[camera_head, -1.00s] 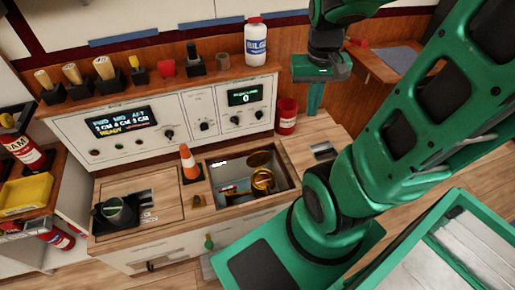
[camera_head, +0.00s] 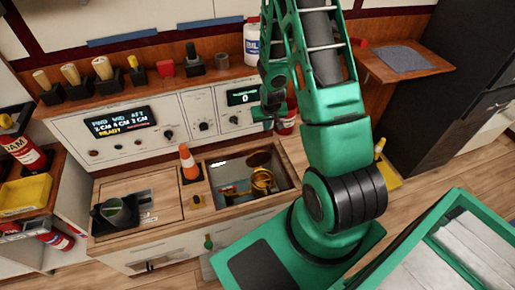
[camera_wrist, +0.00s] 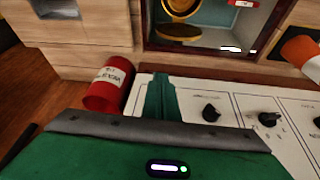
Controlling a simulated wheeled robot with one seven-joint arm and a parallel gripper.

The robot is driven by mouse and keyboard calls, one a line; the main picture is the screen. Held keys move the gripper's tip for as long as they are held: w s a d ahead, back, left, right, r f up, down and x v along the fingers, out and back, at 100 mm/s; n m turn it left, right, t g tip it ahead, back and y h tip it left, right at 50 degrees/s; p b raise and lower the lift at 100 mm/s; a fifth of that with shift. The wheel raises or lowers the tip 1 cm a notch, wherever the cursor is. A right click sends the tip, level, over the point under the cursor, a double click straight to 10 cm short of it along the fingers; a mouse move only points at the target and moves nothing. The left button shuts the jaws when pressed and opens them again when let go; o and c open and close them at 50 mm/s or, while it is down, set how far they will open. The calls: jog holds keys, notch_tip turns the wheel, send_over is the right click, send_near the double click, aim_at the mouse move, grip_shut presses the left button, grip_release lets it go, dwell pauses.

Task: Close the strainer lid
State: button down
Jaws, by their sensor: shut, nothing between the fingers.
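The brass strainer (camera_head: 262,181) sits in an open recessed bay in the counter. Its round lid (camera_head: 259,158) is swung open behind it, toward the control panel. In the wrist view the strainer (camera_wrist: 182,8) is at the top edge, partly cut off, with the lid (camera_wrist: 180,32) just below it. My gripper (camera_head: 266,122) is in front of the right part of the panel, above and behind the bay, apart from the lid. Its fingers (camera_wrist: 160,97) are together and empty in the wrist view.
The bay's rim (camera_head: 222,206) surrounds the strainer. An orange cone (camera_head: 188,162) stands left of the bay. A red can (camera_wrist: 109,84) is close beside my fingers in the wrist view. A white bottle (camera_head: 251,42) stands on the shelf, partly hidden by my arm.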

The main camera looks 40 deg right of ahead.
jog(key=t, duration=0.1)
send_over(260, 152)
notch_tip(260, 152, down, 10)
jog(key=shift+d+f, duration=0.1)
jog(key=shift+f, duration=0.05)
jog(key=x, duration=0.9)
jog(key=shift+w+f, duration=0.25)
jog(key=shift+f, duration=0.05)
